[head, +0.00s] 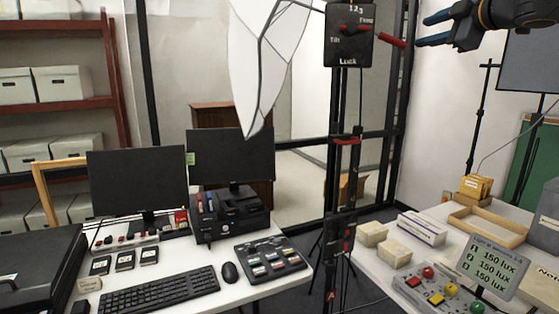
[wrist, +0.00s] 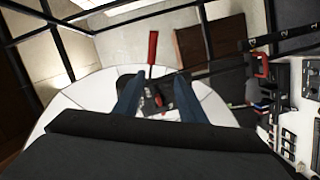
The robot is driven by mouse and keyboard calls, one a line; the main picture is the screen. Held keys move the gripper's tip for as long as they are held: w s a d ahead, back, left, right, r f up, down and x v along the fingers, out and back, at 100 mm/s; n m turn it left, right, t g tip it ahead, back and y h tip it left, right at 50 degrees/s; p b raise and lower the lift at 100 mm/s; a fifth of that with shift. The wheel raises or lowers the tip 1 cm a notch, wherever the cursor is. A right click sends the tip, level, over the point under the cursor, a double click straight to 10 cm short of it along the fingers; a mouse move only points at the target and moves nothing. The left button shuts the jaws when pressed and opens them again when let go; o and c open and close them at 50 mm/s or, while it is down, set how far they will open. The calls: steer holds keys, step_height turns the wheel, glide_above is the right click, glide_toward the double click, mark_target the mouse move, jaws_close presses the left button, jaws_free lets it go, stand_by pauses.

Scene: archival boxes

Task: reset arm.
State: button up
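My gripper (head: 421,31) is at the upper right of the head view, with two blue fingers pointing left. The fingers are apart, with nothing seen between them there. In the wrist view, my gripper (wrist: 158,82) also shows its two blue fingers spread. A black control box (head: 349,36) marked "Tilt" and "Luca" is on a dark stand, left of the fingertips. A red lever (head: 392,40) sticks out from its right side, close to the fingertips; I cannot tell if they touch. In the wrist view, a red handle (wrist: 152,52) stands beyond the fingers.
A white reflector panel (head: 262,60) hangs left of the box. A desk with two monitors (head: 137,181), a keyboard (head: 160,290) and a button panel (head: 268,260) is at left. A right table holds a wooden tray (head: 487,228), small boxes and a lux display (head: 492,265).

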steer(key=s+a+f+m+g+h+b, duration=0.15)
steer(key=f+m, duration=0.25)
steer(key=f, duration=0.8)
steer(key=a+f+m+g+h+p, duration=0.15)
steer(key=f+m, duration=0.25)
steer(key=f, duration=0.7)
steer(key=s+a+f+m+g+h+b, duration=0.1)
steer(key=a+f+m+g+h+b, duration=0.2)
steer(key=f, duration=0.9)
steer(key=s+a+f+m+g+y, duration=0.1)
steer(key=s+a+f+g, duration=0.3)
steer(key=s+f, duration=0.7)
steer(key=s+a+f+m+g+y, duration=0.1)
steer(key=s+a+f+m+g, duration=0.2)
steer(key=s+a+f+g, duration=0.2)
steer(key=s+a+f, duration=0.3)
steer(key=s+f, duration=0.4)
steer(key=s, duration=0.3)
steer(key=shift+s+f+m, duration=0.2)
steer(key=shift+f+m, duration=0.1)
steer(key=shift+m, duration=0.1)
steer(key=shift+c, duration=0.3)
